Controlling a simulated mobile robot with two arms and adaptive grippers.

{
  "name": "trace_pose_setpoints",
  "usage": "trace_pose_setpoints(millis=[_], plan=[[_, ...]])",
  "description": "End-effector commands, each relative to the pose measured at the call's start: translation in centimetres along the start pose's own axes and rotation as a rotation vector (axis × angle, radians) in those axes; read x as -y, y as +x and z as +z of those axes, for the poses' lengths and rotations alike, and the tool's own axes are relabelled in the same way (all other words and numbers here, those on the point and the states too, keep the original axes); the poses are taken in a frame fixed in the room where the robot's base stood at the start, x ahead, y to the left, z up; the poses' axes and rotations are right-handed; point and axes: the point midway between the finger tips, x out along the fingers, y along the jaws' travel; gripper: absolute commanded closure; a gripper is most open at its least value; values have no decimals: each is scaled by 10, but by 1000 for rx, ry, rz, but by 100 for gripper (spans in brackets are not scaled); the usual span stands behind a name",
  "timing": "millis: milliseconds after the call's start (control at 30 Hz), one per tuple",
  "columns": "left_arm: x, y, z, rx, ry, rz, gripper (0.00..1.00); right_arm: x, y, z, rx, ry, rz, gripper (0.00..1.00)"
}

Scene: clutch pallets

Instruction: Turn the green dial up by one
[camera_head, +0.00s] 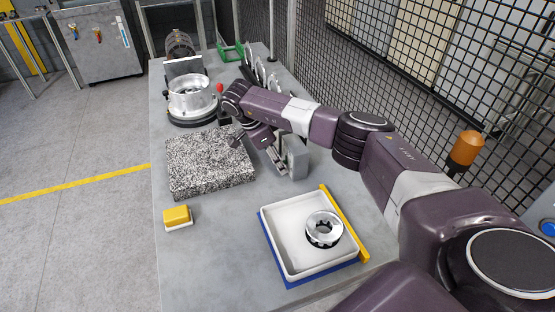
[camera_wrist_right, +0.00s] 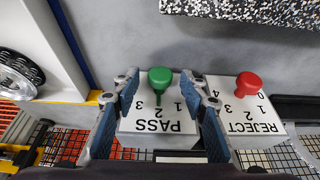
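The green dial (camera_wrist_right: 160,78) stands on a white PASS plate (camera_wrist_right: 150,122) in the right wrist view. The digits 1, 2 and 3 show around it. A short stem shows below its knob on the side of the 2, but I cannot read its setting for certain. My right gripper (camera_wrist_right: 160,84) is open, with one blue-grey finger on each side of the green dial and a visible gap to each. In the head view my right arm reaches over the table to the grey dial box (camera_head: 297,157), and the dial is hidden there. My left gripper is out of view.
A red dial (camera_wrist_right: 247,83) on a REJECT plate (camera_wrist_right: 243,122) stands just right of the right finger. A speckled slab (camera_head: 210,160) lies close by. A white tray (camera_head: 285,255) holds a metal ring (camera_head: 323,218). A yellow block (camera_head: 177,215) lies at the table's left.

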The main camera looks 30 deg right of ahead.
Motion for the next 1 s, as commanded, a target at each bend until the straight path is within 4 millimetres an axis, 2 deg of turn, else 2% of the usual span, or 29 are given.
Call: trace_pose_setpoints(millis=[33, 300, 367, 667, 1000], plan=[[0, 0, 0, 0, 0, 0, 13, 0, 0, 0, 0, 0, 0, 66], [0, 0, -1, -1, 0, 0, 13, 0, 0, 0, 0, 0, 0, 95], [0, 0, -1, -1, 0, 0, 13, 0, 0, 0, 0, 0, 0, 100], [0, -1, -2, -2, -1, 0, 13, 0, -1, 0, 0, 8, -26, 100], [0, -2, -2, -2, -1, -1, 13, -3, 0, 0, 0, 64, -165, 100]])
